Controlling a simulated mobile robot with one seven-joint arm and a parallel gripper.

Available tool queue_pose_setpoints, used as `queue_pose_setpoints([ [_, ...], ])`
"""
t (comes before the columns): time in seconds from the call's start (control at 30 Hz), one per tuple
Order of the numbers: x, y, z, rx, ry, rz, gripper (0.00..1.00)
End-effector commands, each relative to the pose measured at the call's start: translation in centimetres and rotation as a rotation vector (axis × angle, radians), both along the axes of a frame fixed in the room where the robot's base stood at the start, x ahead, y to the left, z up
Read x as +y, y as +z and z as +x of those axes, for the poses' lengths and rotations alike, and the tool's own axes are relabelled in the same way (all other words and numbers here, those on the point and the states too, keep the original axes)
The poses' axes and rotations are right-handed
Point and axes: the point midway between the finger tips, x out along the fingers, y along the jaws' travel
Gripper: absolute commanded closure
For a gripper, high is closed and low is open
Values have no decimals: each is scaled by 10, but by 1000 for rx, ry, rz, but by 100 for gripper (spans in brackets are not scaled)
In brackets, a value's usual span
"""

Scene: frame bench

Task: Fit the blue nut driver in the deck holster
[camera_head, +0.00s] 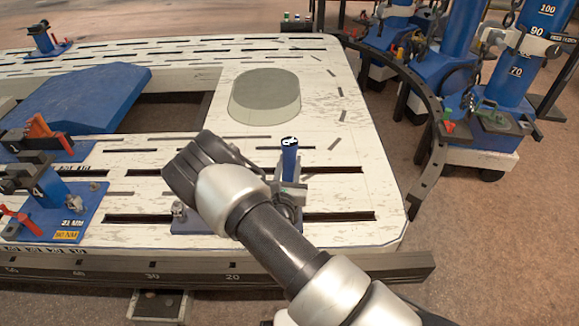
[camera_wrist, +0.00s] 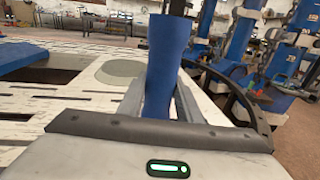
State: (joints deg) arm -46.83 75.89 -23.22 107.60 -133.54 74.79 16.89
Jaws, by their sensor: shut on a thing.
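The blue nut driver (camera_head: 289,160) stands roughly upright over the near right part of the white slotted deck (camera_head: 340,215). My gripper (camera_head: 290,188) is shut on it. In the wrist view the blue handle (camera_wrist: 168,65) rises between the two grey fingers of my gripper (camera_wrist: 158,100). My wrist and the fingers hide the driver's lower end, so I cannot tell whether it touches anything. I cannot make out the deck holster; a blue base plate (camera_head: 188,224) on the deck is partly covered by my arm, and what it carries on that side is hidden.
Blue fixtures with a red lever (camera_head: 22,222) and clamps stand on the deck at the left. A pale green rounded disc (camera_head: 265,95) lies behind the driver. A large blue panel (camera_head: 75,98) is farther left. A dark curved rail (camera_head: 425,110) and blue columns (camera_head: 460,30) stand beyond the right edge.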

Motion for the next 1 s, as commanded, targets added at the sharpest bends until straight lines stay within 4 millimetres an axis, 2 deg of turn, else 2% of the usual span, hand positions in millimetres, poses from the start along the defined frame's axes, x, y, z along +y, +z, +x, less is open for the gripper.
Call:
queue_pose_setpoints([
  [0.3,0,4,0,-5,0,0,100],
  [1.0,0,-51,0,-5,-1,0,100],
])
